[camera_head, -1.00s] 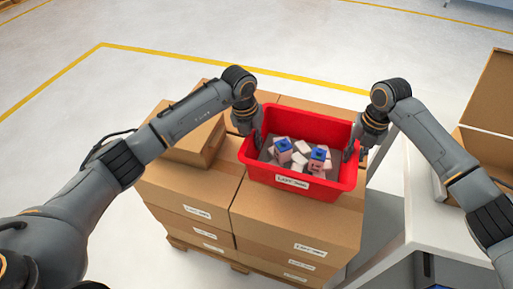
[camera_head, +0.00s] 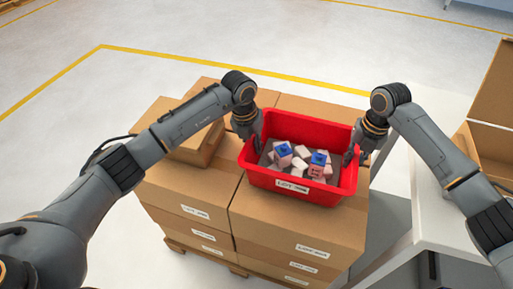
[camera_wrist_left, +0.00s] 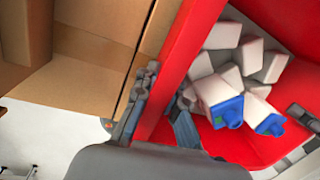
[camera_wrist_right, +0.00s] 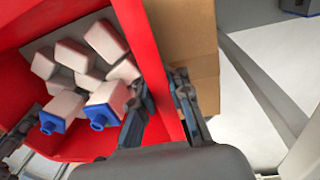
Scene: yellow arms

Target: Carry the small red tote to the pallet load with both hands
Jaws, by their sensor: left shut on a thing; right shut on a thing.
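The small red tote (camera_head: 285,190) is over the top of the pallet load (camera_head: 300,225), a stack of cardboard boxes. Whether it touches the boxes I cannot tell. It holds several white blocks and bottles with blue caps (camera_head: 318,160). My left gripper (camera_head: 254,138) is shut on the tote's left wall, which shows between its fingers in the left wrist view (camera_wrist_left: 160,110). My right gripper (camera_head: 354,150) is shut on the right wall, also seen in the right wrist view (camera_wrist_right: 167,105). The tote looks about level.
A smaller carton (camera_head: 198,145) lies on the load's left part. A white table (camera_head: 440,215) with an open cardboard box (camera_head: 490,150) stands at the right, close to the load.

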